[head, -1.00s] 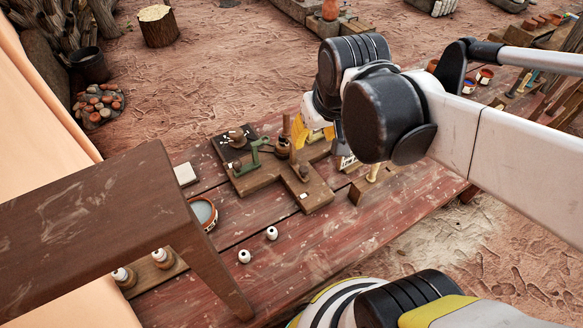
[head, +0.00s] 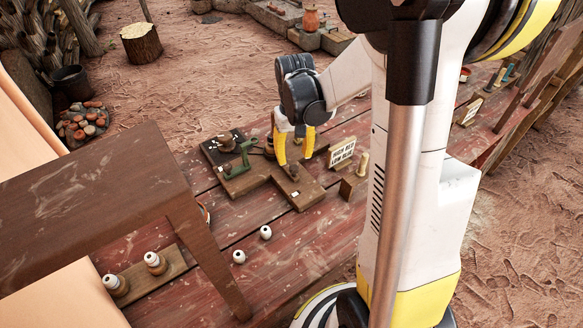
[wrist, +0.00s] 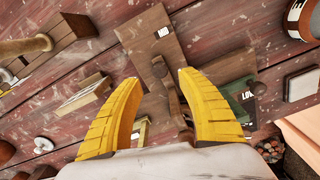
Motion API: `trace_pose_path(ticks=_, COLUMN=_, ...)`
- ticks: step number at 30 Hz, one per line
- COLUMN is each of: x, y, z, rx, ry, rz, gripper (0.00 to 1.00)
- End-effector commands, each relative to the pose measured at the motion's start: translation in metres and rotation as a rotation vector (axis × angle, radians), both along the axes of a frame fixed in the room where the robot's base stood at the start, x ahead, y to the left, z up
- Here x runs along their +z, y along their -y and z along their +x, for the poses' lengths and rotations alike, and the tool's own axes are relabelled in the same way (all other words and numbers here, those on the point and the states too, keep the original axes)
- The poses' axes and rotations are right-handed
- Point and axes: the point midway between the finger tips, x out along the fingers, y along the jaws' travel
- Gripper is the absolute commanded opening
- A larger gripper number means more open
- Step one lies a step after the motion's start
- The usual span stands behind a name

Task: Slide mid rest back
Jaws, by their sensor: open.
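A dark wooden fixture board (head: 309,196) with branching tracks lies on the red plank table; it also shows in the wrist view (wrist: 150,38). It carries a green bracket (head: 240,160) and several brown wooden pieces. My gripper (head: 294,160) is open, pointing down over the board's right-hand branch. In the wrist view my yellow fingers (wrist: 160,80) stand apart, with a dark brown wooden piece (wrist: 172,92) on the board showing between them. No grip on it is visible. I cannot tell for certain which piece is the mid rest. The fingers partly hide the board.
A lettered sign (head: 342,152) and a block with a pale peg (head: 356,178) stand close right of the fixture. Two white knobs (head: 265,232) lie in front. A brown bench (head: 110,205) covers the left foreground.

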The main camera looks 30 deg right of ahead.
Motion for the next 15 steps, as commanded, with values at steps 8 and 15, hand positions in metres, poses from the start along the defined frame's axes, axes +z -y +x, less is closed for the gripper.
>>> trace_pose_path(ticks=8, x=-0.043, y=0.0, z=0.0, rx=0.0, ry=0.001, rz=0.0, gripper=0.46)
trace_pose_path(ticks=15, x=-0.047, y=0.0, z=0.0, rx=0.0, ry=0.001, rz=0.0, gripper=0.46)
